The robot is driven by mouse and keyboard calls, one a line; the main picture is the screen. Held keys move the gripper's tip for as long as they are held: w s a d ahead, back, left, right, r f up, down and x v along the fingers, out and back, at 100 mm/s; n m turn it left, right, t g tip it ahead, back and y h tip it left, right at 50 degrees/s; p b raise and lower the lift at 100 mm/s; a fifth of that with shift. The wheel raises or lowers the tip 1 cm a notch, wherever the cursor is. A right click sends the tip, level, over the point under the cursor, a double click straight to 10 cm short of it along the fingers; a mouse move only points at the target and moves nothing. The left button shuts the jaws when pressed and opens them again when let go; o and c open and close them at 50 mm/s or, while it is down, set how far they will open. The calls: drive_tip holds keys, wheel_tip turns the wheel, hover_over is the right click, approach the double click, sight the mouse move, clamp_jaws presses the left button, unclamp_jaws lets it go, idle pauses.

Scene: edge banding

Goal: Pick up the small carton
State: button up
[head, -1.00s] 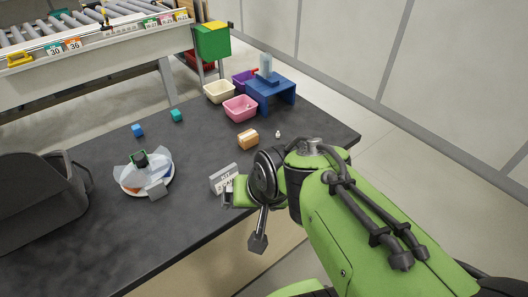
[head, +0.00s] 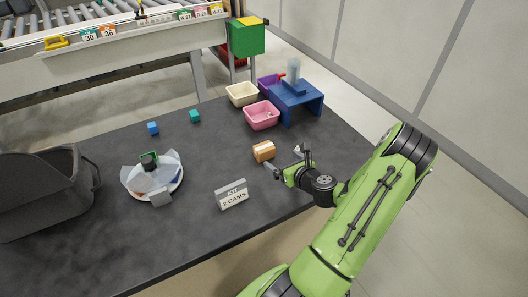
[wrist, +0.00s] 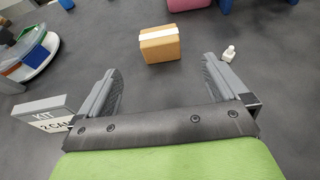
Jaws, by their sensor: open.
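The small carton (head: 264,151) is a brown box with a pale strip across its top, lying on the dark table. In the wrist view the carton (wrist: 160,45) sits ahead of my gripper, roughly centred between the finger lines and beyond the fingertips. My gripper (head: 285,159) is low over the table just right of the carton, and nothing is between its jaws. In the wrist view both fingers of my gripper (wrist: 161,80) are spread wide apart.
A small white bottle (wrist: 228,53) stands just beyond the right finger. The kit sign (head: 231,194) stands front left of the gripper. Behind are a pink bin (head: 262,115), a cream bin (head: 242,94) and a blue stand (head: 296,98).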

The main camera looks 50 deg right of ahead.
sight(266, 149)
drive_tip(key=x, duration=0.8)
drive_tip(key=shift+a, duration=0.1)
drive_tip(key=x, duration=0.6)
drive_tip(key=shift+r+b, duration=0.1)
drive_tip(key=shift+b, duration=0.3)
drive_tip(key=shift+s, duration=0.1)
drive_tip(key=c, duration=1)
